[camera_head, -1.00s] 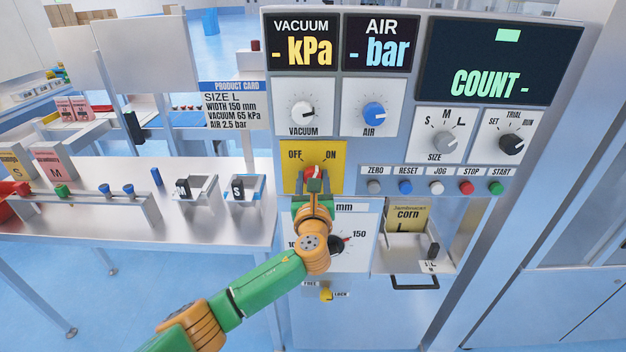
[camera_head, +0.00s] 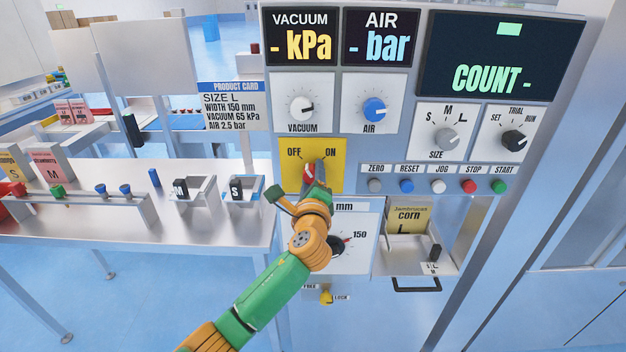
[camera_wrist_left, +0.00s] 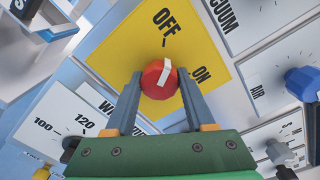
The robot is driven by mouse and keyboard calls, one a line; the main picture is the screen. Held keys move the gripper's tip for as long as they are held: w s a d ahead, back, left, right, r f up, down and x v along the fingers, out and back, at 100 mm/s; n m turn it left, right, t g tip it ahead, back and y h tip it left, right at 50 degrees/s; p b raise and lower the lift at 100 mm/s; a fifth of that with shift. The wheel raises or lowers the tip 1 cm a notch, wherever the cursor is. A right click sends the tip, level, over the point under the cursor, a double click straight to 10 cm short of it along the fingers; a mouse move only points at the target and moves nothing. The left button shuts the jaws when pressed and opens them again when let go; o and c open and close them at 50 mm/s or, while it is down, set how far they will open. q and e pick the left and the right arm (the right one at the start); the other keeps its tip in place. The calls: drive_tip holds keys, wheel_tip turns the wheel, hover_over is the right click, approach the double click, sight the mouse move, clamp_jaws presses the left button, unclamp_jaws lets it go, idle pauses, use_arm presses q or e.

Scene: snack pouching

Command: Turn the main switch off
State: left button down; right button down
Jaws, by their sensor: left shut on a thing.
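The main switch is a red knob (camera_head: 309,174) on a yellow plate (camera_head: 330,150) marked OFF at left and ON at right. The knob (camera_wrist_left: 159,78) shows clearly in the left wrist view, with its white stripe pointing roughly towards the OFF mark. My left gripper (camera_head: 308,184) is at the knob, turned at a slant. In the left wrist view my left gripper's (camera_wrist_left: 155,84) two grey fingers are shut on the knob, one on each side. In the head view, the gripper hides the lower part of the knob. My right gripper is not in view.
Vacuum dial (camera_head: 301,108) and air dial (camera_head: 374,109) sit above the switch plate. A row of buttons including the red stop button (camera_head: 468,186) is to the right. A width dial (camera_head: 338,243) is below, partly behind my arm. The displays show dashes.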

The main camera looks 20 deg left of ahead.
use_arm(q)
drive_tip(key=shift+f+n+b, duration=0.15)
drive_tip(key=shift+n+b, duration=0.2)
drive_tip(key=shift+n, duration=1.15)
drive_tip(key=shift+c, duration=1.3)
unclamp_jaws()
drive_tip(key=shift+s, duration=0.1)
drive_tip(key=shift+s, duration=0.1)
drive_tip(key=b+v, duration=0.1)
drive_tip(key=v, duration=0.6)
